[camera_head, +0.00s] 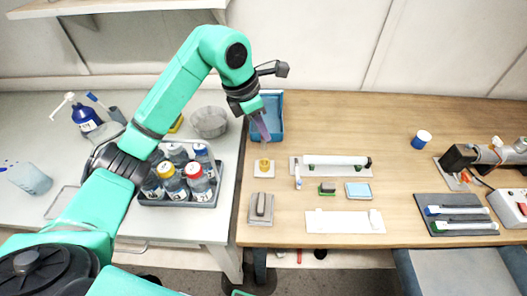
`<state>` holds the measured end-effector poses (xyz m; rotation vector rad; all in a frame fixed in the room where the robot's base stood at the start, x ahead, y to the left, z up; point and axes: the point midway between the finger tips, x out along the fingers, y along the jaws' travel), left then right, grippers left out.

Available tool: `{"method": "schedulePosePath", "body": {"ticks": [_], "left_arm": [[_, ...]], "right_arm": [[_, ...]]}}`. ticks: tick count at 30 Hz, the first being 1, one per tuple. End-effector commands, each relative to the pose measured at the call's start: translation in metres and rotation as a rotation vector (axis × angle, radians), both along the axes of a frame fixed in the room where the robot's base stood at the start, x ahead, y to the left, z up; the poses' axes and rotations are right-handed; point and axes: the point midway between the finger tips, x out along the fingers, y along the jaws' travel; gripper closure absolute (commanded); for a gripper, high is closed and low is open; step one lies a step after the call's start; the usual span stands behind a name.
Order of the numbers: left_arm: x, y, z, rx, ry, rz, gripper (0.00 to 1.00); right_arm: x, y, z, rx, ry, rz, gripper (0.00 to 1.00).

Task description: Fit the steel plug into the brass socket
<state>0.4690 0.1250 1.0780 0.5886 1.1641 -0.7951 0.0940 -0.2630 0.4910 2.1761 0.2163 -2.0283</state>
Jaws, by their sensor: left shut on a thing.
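My left arm reaches in from the lower left, and my left gripper (262,132) points down in front of the blue bin. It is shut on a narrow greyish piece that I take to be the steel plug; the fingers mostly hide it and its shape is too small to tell. The brass socket (264,164) is a small yellow-gold piece standing upright on a pale square plate. My left gripper is above and slightly behind it, with a visible gap between them. My right gripper is not in view.
A blue bin (276,106) stands behind the gripper. A grey block (261,205) on a plate lies in front of the socket. A white tube (336,161) on a holder lies to the right. A bottle tray (205,199) is at left. Wood between the fixtures is clear.

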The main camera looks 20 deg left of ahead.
Motion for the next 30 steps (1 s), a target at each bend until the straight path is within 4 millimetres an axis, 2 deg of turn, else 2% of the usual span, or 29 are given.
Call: {"method": "schedulePosePath", "body": {"ticks": [3, 9, 12, 23, 24, 25, 26, 30], "left_arm": [[-0.001, 0.000, -0.032, 0.000, 0.006, -0.001, 1.00], [-0.001, 0.000, -0.068, 0.000, 0.005, 0.000, 1.00], [0.000, 0.000, -0.086, -0.001, 0.003, -0.001, 1.00], [0.001, 0.000, -0.096, 0.001, -0.002, 0.000, 1.00], [0.001, 0.000, -0.094, 0.001, -0.001, -0.001, 0.69], [0.001, 0.000, -0.094, 0.001, -0.001, -0.001, 0.57], [0.001, 0.000, -0.094, 0.001, -0.001, -0.001, 0.54], [0.001, 0.000, -0.094, 0.001, -0.001, -0.001, 0.54]], "right_arm": [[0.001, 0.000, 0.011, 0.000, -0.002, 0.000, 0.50], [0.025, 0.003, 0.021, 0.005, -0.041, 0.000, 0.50], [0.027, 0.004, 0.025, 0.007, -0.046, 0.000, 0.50], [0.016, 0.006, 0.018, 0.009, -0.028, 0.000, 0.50], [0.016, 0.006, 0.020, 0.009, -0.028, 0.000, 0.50], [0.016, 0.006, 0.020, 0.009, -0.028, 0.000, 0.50], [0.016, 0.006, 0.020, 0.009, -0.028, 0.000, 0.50], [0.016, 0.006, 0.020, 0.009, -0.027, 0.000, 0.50]]}}
